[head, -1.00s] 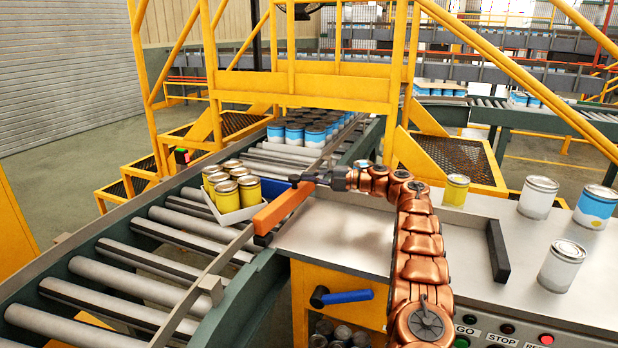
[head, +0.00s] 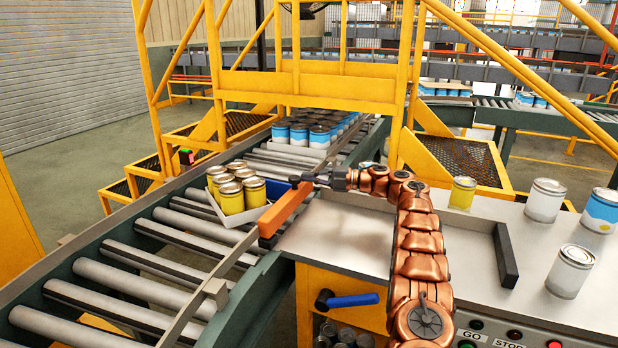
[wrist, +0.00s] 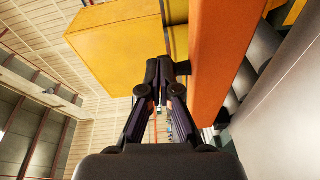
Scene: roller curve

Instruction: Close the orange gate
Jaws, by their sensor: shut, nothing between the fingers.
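The orange gate (head: 285,212) is a bar at the inner edge of the roller curve, beside the worktop. It slants from its near lower end up to the right. My gripper (head: 306,179) is at the bar's far upper end, coming from the right. In the wrist view the gate (wrist: 219,65) is a large orange bar just right of my gripper (wrist: 166,64). The fingers are together and hold nothing. They look very close to the bar; I cannot tell whether they touch it.
A white tray (head: 232,220) with several yellow cans sits on the rollers, close left of the gate. Blue-and-white cans (head: 318,134) stand farther up the line. The steel worktop (head: 350,235) holds loose cans on the right. A blue-handled lever (head: 352,300) is on the yellow front below.

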